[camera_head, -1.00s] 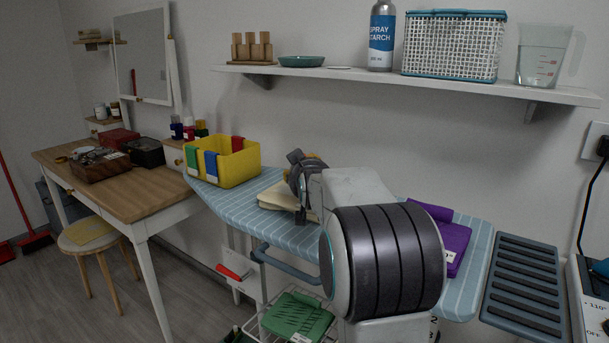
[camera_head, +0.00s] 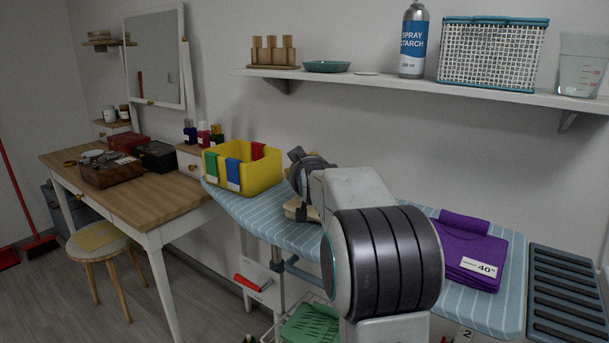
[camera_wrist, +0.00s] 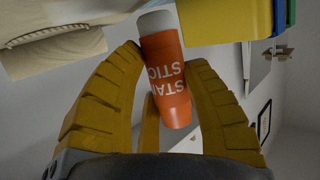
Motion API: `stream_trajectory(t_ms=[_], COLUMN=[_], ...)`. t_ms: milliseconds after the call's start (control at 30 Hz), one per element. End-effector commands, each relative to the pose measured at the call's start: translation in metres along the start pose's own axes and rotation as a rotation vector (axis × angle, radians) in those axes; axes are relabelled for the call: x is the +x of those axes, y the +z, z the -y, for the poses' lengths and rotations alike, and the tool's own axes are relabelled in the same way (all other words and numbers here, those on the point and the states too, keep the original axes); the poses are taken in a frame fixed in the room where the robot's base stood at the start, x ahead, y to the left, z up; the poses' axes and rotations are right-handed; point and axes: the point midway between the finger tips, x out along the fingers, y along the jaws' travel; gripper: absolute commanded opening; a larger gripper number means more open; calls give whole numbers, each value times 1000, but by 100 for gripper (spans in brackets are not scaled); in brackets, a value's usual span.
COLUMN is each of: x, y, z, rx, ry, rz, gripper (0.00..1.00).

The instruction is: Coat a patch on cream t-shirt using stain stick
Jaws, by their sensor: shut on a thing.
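My gripper (camera_wrist: 163,55) has yellow ribbed fingers and is shut on the stain stick (camera_wrist: 170,85), an orange tube with white lettering and a pale end that points to the top of the wrist view. The cream t-shirt (camera_wrist: 55,50) lies at the upper left of that view, apart from the stick in the picture. In the head view only a small part of the cream t-shirt (camera_head: 292,208) shows on the ironing board (camera_head: 244,212), behind my arm.
A yellow bin (camera_head: 262,178) with coloured clips stands at the board's left end. A folded purple garment (camera_head: 468,246) lies on its right part, near a dark ribbed rest (camera_head: 565,300). A wall shelf (camera_head: 400,83) hangs above. A wooden table (camera_head: 140,195) stands left.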

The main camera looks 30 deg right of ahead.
Motion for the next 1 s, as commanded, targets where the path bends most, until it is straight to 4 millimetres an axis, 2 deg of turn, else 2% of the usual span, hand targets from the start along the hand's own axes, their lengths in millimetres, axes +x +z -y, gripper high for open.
stream_trajectory(t_ms=[33, 600, 1000], x=[-4, -21, -23], y=[-12, -60, -64], z=[0, 4, 5], rx=[0, -2, -2], ry=[0, -7, -8], rz=[-8, -9, -8], gripper=[9, 9, 9])
